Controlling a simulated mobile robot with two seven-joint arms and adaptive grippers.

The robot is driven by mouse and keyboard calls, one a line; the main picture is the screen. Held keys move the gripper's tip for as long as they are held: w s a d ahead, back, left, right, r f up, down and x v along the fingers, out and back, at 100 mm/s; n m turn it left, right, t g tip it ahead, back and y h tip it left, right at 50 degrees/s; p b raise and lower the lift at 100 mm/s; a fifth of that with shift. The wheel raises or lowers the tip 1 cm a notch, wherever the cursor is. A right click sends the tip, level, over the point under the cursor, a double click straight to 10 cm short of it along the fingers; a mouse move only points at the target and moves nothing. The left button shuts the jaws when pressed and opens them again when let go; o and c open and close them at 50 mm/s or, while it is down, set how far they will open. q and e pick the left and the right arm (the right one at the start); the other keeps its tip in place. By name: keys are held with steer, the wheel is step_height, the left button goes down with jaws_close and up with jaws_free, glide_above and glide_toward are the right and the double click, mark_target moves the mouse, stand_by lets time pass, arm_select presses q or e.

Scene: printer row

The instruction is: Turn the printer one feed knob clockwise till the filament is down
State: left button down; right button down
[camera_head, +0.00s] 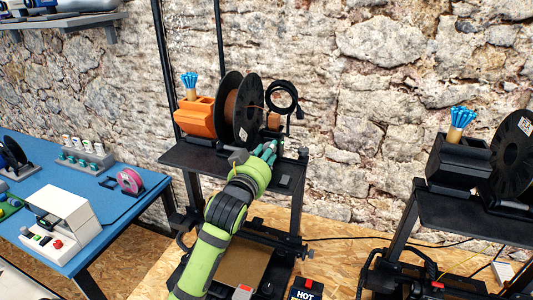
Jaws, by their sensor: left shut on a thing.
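The printer with the orange housing (197,117) stands at the middle, with a black-flanged spool of brown filament (230,106) on its top shelf. My left gripper (268,150) reaches up from below to the shelf's front edge, right of the orange housing and below the spool. Its teal-tipped fingers are shut on what looks like the feed knob, which the fingers hide. The filament's lower end and any mark on the knob cannot be made out. My right gripper is not in view.
A second printer with a black housing (459,158) stands at the right. A black cable coil (282,97) hangs beside the spool. A blue table (110,208) at the left holds a white device (60,222) and a pink roll (130,181). A stone wall is close behind.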

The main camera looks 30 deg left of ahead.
arm_select(q)
steer(key=shift+f+m, duration=0.3)
steer(key=m, duration=0.4)
steer(key=shift+m, duration=0.3)
steer(key=m, duration=0.4)
steer(key=shift+m, duration=0.3)
steer(key=m, duration=0.5)
steer(key=shift+a, duration=0.1)
steer(key=shift+r+m, duration=0.15)
steer(key=shift+m, duration=2.15)
steer(key=c, duration=1.2)
jaws_free()
steer(key=shift+r, duration=0.1)
steer(key=shift+o, duration=0.2)
